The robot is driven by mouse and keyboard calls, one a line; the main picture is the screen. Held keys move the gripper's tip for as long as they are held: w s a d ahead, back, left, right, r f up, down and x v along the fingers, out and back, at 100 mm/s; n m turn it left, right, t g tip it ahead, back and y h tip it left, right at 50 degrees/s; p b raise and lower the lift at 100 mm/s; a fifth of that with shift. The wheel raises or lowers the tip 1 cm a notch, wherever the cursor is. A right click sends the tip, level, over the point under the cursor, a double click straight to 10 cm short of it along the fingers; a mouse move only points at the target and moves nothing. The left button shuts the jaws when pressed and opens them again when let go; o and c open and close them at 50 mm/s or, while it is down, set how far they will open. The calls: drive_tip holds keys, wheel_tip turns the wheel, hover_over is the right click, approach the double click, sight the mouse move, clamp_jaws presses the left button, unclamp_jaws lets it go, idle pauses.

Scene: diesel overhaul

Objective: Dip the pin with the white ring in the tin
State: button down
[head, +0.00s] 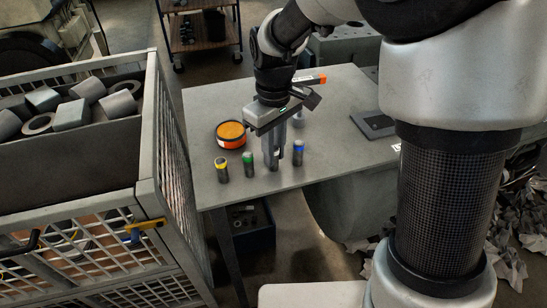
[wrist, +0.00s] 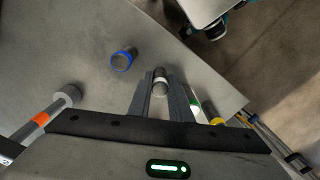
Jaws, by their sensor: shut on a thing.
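The pin with the white ring (wrist: 160,80) is a dark grey cylinder between the fingers of my gripper (wrist: 162,97), which is shut on it. In the head view my gripper (head: 271,160) points down at the table, and its fingers largely hide the pin. I cannot tell whether the pin touches the table. The tin (head: 230,142) is round and open, orange and black with orange contents. It stands on the table just left of my gripper, apart from it. The tin does not show in the wrist view.
On the grey table (head: 340,120) stand pins with a yellow ring (head: 221,170), a green ring (head: 248,166) and a blue ring (head: 298,154), close around my gripper. A tool with an orange band (wrist: 42,118) lies behind. A mesh crate (head: 150,130) of metal parts stands left.

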drive_tip(key=shift+r+p, duration=1.5)
drive_tip(key=shift+r, duration=0.5)
drive_tip(key=shift+w, duration=0.1)
